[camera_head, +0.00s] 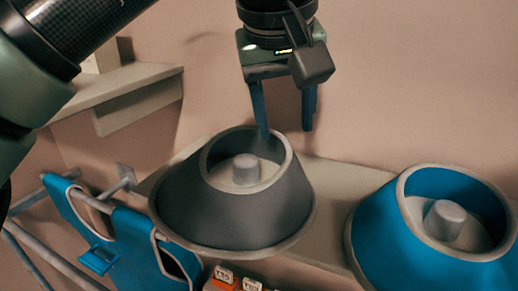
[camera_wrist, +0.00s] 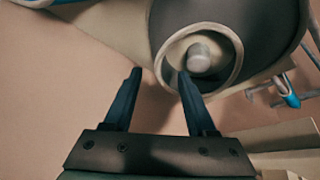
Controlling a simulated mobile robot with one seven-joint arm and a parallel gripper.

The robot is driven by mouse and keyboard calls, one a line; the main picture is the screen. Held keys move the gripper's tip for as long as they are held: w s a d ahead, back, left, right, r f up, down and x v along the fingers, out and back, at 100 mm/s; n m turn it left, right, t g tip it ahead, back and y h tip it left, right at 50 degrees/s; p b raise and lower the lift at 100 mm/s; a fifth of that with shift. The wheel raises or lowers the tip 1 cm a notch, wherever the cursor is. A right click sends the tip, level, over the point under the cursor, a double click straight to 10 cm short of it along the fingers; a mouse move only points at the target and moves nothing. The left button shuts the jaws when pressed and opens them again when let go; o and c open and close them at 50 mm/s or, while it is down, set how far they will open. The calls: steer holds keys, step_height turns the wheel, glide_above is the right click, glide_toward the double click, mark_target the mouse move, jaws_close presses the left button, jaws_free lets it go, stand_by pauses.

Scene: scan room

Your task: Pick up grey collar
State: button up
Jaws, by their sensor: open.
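The grey collar (camera_head: 230,208) is a dark grey cone-shaped ring with a lighter rim and a pale round post standing inside its opening. It sits on a pale ledge in the head view. My gripper (camera_head: 286,130) is open and empty, pointing down at the far side of the collar's rim. One blue finger overlaps the rim in the picture; the other hangs past its right side. In the wrist view the collar (camera_wrist: 265,40) is at the top, and one fingertip of my gripper (camera_wrist: 160,74) overlaps its opening. I cannot tell whether any finger touches it.
A blue collar (camera_head: 400,248) of similar shape stands to the right on the same ledge (camera_head: 335,180). A wall rises close behind. A blue item hangs on a metal rail (camera_head: 95,203) at left. Small orange-and-white labels (camera_head: 224,279) show at the front. A shelf (camera_head: 140,95) juts out upper left.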

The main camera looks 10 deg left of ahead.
mark_target(290, 147)
steer(key=shift+d+p+x, duration=0.15)
steer(key=shift+p+x, duration=0.6)
steer(key=shift+x, duration=1.3)
steer(key=shift+d+p+x, duration=0.1)
steer(key=shift+p+x, duration=0.65)
steer(key=shift+x, duration=1.35)
steer(key=shift+r, duration=0.15)
jaws_close()
